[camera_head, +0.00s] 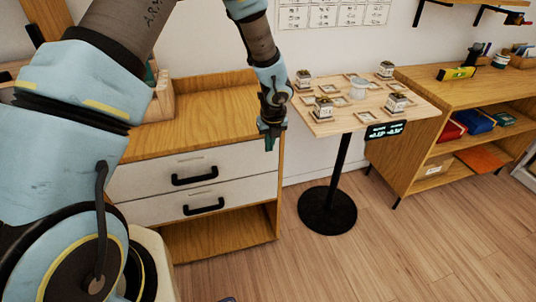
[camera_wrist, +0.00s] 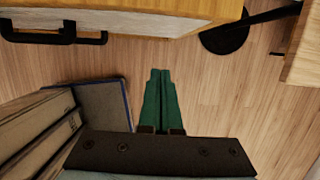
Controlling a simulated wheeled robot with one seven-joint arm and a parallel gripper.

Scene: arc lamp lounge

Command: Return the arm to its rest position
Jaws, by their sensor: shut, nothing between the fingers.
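My arm is raised and bent, filling the left of the head view, with its forearm hanging down. My gripper (camera_head: 270,141) points downward in front of the right edge of the wooden drawer cabinet (camera_head: 225,110). In the wrist view, the green fingers of my gripper (camera_wrist: 160,75) lie together, shut and empty, above the wooden floor (camera_wrist: 205,90).
A small pedestal table (camera_head: 325,127) with several small jars and frames stands right of my gripper. A wooden shelf unit (camera_head: 415,95) is further right. Bare floor (camera_head: 400,250) lies in front. A grey-edged box-like thing (camera_wrist: 100,105) shows at left in the wrist view.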

